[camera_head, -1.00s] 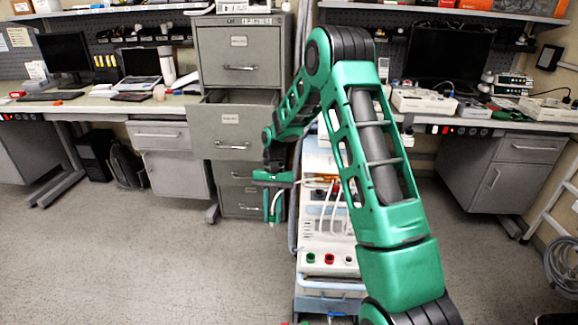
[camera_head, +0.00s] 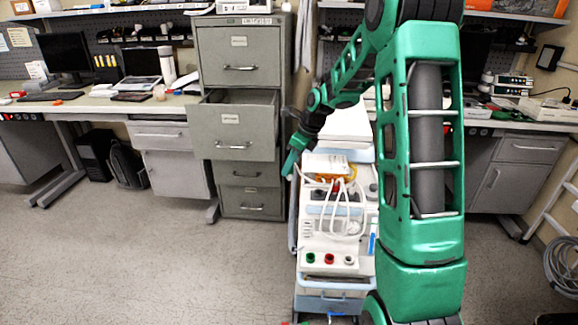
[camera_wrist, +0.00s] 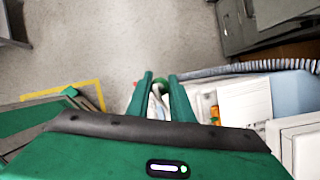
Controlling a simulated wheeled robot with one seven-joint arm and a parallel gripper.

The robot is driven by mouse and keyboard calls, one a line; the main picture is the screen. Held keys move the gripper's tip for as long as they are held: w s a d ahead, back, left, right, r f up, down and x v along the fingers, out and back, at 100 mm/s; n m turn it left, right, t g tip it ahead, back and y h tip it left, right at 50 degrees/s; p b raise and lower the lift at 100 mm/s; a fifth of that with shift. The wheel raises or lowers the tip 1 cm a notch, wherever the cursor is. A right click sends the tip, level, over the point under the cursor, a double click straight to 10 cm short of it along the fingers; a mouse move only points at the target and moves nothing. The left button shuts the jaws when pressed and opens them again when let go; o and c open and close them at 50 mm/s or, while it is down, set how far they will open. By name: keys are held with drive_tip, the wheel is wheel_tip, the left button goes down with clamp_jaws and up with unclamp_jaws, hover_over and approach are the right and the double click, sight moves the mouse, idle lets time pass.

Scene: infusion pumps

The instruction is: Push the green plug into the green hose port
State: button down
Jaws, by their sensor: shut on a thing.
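My gripper (camera_head: 289,168) is above the left edge of the pump cart, pointing down and left. In the wrist view, its two green fingers (camera_wrist: 160,80) are shut on the green plug (camera_wrist: 160,85), with a white hose (camera_wrist: 156,104) showing between the fingers. The plug cannot be made out in the head view. The green hose port (camera_head: 311,258) is the left one in a row on the cart's white front panel, beside a red port (camera_head: 329,259) and a pale port (camera_head: 349,260). The gripper is well above and apart from the green port.
The pump cart (camera_head: 327,284) carries looped white hoses (camera_head: 345,212) above the ports. A grey filing cabinet (camera_head: 238,70) with an open drawer (camera_head: 232,127) stands behind left. A grey corrugated hose (camera_wrist: 260,66) runs along the cart in the wrist view. Floor at left is clear.

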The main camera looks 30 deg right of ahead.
drive_tip(key=shift+d+r+m, duration=0.15)
drive_tip(key=shift+r+m, duration=0.05)
drive_tip(key=shift+m, duration=0.1)
drive_tip(key=shift+s+d, duration=0.1)
drive_tip(key=shift+s, duration=0.3)
hover_over(307, 255)
drive_tip(key=s, duration=0.2)
drive_tip(key=shift+w+d+f, duration=0.1)
drive_tip(key=shift+d+f, duration=0.05)
drive_tip(key=shift+f, duration=4.3)
drive_tip(key=shift+w+d+f, duration=0.1)
drive_tip(key=shift+w+f, duration=0.05)
drive_tip(key=shift+f, duration=4.3)
drive_tip(key=shift+w+d+f, duration=0.1)
drive_tip(key=shift+d+f, duration=0.05)
drive_tip(key=shift+f, duration=4.3)
drive_tip(key=shift+f, duration=1.5)
drive_tip(key=shift+s+f, duration=0.15)
drive_tip(key=shift+f, duration=0.1)
